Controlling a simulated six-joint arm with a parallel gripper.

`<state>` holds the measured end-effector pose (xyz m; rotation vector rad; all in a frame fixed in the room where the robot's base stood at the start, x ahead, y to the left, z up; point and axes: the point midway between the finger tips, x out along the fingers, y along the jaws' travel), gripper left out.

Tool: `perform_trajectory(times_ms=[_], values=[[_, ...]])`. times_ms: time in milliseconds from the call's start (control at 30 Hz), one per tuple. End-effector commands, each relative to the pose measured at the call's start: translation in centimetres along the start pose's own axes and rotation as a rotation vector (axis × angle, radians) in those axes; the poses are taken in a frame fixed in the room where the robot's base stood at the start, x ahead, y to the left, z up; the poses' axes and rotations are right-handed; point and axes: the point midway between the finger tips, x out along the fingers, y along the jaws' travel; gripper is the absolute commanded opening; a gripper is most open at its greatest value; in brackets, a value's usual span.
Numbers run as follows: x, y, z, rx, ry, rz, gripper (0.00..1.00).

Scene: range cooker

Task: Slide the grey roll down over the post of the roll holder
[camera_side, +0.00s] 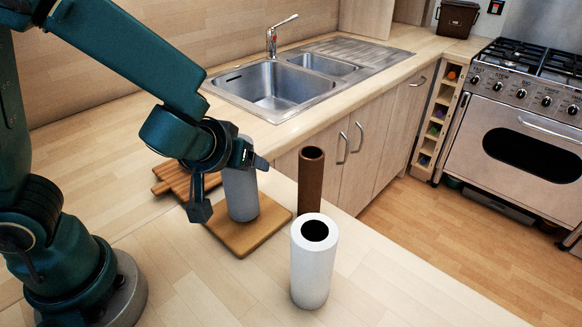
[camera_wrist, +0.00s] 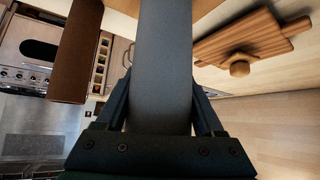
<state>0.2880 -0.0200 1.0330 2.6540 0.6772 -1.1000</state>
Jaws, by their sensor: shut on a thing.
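The grey roll (camera_side: 241,195) stands upright over the square wooden base (camera_side: 250,242) of the roll holder in the side view. No post shows there; I cannot tell whether it is inside the roll or hidden behind it. I cannot tell whether the roll's lower end touches the base. My gripper (camera_side: 248,158) is shut on the roll from the left, at its upper part. In the wrist view the grey roll (camera_wrist: 162,70) runs up between my two fingers (camera_wrist: 160,108), and its ends are not visible.
A white roll (camera_side: 313,265) and a brown roll (camera_side: 311,182) stand to the right of the base. A slatted wooden board (camera_side: 172,182) lies behind my gripper; a rounded wooden knob (camera_wrist: 240,65) shows by it in the wrist view. The sink (camera_side: 275,85) is behind.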

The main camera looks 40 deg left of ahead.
Motion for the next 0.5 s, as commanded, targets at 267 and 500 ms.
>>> perform_trajectory(times_ms=[267, 500], values=[[0.39, 0.02, 0.39, 0.001, 0.0, 0.0, 0.02], [0.69, 0.01, 0.68, 0.001, 0.001, -0.001, 0.74]])
